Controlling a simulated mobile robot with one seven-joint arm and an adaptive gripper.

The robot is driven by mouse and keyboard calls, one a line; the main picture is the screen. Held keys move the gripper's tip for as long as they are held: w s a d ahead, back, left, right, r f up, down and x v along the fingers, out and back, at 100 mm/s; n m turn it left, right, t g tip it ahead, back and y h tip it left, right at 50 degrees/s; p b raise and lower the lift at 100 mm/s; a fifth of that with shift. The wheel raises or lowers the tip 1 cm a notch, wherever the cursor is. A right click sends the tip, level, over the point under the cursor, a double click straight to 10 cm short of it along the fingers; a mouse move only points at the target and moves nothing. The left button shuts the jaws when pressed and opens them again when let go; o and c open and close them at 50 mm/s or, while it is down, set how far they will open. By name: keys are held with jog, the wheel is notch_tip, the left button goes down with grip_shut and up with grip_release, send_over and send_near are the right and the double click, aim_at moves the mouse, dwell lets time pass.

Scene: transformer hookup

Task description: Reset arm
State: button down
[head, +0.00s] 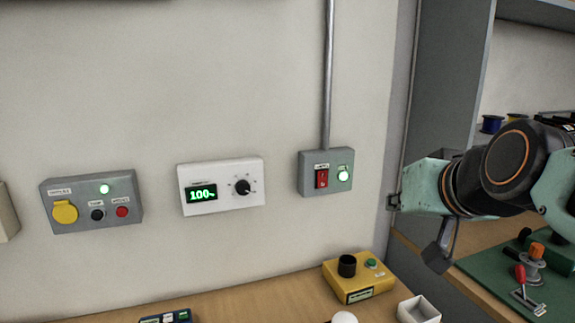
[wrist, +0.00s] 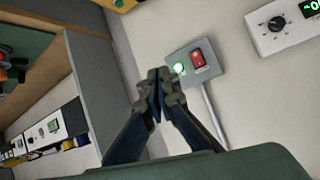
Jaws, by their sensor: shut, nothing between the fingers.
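My gripper (wrist: 158,82) is shut and empty in the wrist view, its fingertips together. In that view the tips overlap the edge of a grey switch box (wrist: 207,73) with a red rocker switch and a lit green lamp. The gap between the tips and the box cannot be told. In the head view the same box (head: 325,173) hangs on the wall under a metal conduit, its lamp lit. My arm comes in from the right, and my gripper (head: 394,202) is partly seen to the right of the box, its fingers mostly hidden.
A yellow box (head: 357,279) and a white tray (head: 419,311) stand on the bench below. A grey shelf (head: 447,80) stands behind my arm.

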jog(key=s+a+f+n+g, duration=0.1)
jog(key=s+a+f+g, duration=0.2)
jog(key=s+f, duration=0.4)
jog(key=s+a+f+g, duration=0.2)
jog(key=s+f, duration=0.3)
jog(key=f, duration=0.4)
notch_tip(320, 180, up, 16)
jog(key=s+p, duration=0.2)
jog(key=p, duration=1.4)
jog(key=shift+g+h+p, duration=0.3)
jog(key=shift+g, duration=0.1)
